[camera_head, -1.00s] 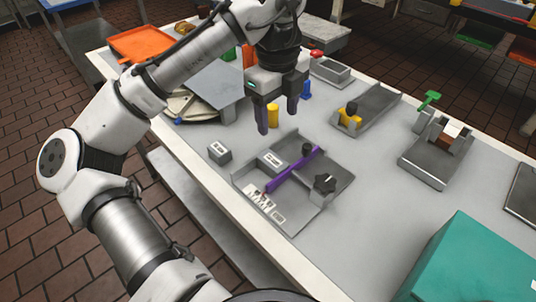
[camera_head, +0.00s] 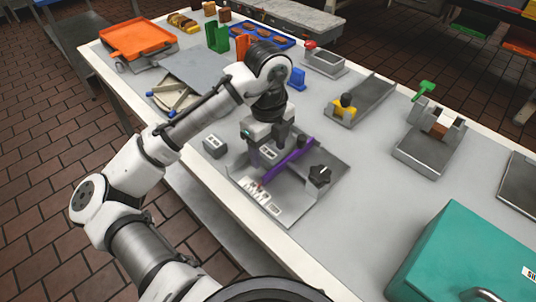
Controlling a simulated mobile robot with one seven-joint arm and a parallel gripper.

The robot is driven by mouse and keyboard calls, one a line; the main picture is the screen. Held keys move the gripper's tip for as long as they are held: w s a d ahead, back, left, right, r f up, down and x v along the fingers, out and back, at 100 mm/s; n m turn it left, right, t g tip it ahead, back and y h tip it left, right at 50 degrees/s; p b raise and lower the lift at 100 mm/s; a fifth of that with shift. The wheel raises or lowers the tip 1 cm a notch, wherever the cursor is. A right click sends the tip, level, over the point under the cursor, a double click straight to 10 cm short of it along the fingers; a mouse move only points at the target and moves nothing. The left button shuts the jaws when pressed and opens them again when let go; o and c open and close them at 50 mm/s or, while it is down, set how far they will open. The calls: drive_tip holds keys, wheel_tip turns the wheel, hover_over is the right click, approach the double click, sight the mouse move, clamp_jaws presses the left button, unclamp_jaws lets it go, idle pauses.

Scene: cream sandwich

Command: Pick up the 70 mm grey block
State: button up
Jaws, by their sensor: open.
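Two small grey blocks with white labels are in view, and the labels are too small to read. One grey block (camera_head: 214,146) stands on the table left of the grey fixture tray. The other grey block (camera_head: 268,153) is in the tray (camera_head: 326,190), near its back left edge. My gripper (camera_head: 270,158) is open and points down over the block in the tray. One finger shows at the left of that block; the other is hard to make out. I cannot tell whether the fingers touch the block.
A purple bar (camera_head: 289,163) crosses the tray close to the gripper. A teal box (camera_head: 460,255) fills the front right. The table centre, right of the tray, is mostly clear.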

drive_tip(key=shift+f, duration=0.7)
drive_tip(key=c, duration=1.2)
drive_tip(key=shift+o, duration=0.2)
